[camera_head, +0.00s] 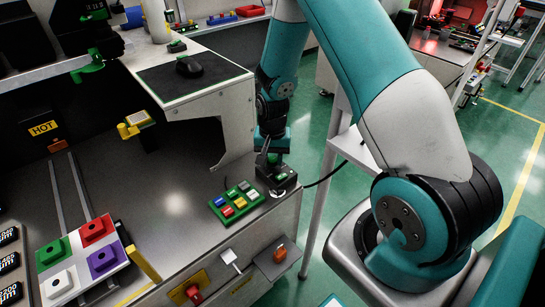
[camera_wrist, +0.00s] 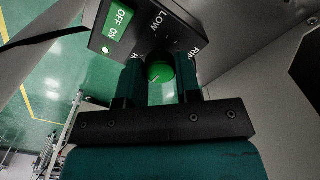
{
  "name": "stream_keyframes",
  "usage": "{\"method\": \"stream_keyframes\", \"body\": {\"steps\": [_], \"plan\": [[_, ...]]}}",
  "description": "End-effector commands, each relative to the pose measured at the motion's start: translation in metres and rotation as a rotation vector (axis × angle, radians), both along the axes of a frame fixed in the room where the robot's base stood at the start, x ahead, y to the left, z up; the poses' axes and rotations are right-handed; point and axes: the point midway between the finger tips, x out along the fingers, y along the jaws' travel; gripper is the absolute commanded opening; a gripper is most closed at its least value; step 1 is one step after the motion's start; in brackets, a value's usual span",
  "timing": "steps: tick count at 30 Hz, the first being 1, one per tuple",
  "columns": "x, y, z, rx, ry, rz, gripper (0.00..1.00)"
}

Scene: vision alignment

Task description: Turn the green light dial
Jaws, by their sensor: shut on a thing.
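The green dial (camera_wrist: 158,74) sits on a dark control box (camera_wrist: 145,32) in the wrist view. The box shows a green OFF/ON label, the words LOW and RING, and a small lit green spot. My gripper (camera_wrist: 160,82) has a finger on each side of the dial and is shut on it. In the head view, my gripper (camera_head: 268,158) reaches down to the dark box (camera_head: 277,178) at the bench's right edge. There the dial is mostly hidden by my gripper.
A green button panel (camera_head: 236,200) lies just left of the box. A colored block tray (camera_head: 110,265) is at the lower left. A raised shelf with a mouse (camera_head: 189,67) stands behind. Red and orange knobs (camera_head: 280,253) are on the bench front.

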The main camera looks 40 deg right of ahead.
Motion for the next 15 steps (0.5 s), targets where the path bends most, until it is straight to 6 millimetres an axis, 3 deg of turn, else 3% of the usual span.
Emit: {"method": "stream_keyframes", "body": {"steps": [8,15], "plan": [[-0.0001,0.0001,0.0008,0.001,0.001,0.079,0.08],[-0.0001,0.0001,0.0012,0.001,0.001,0.257,0.08]]}}
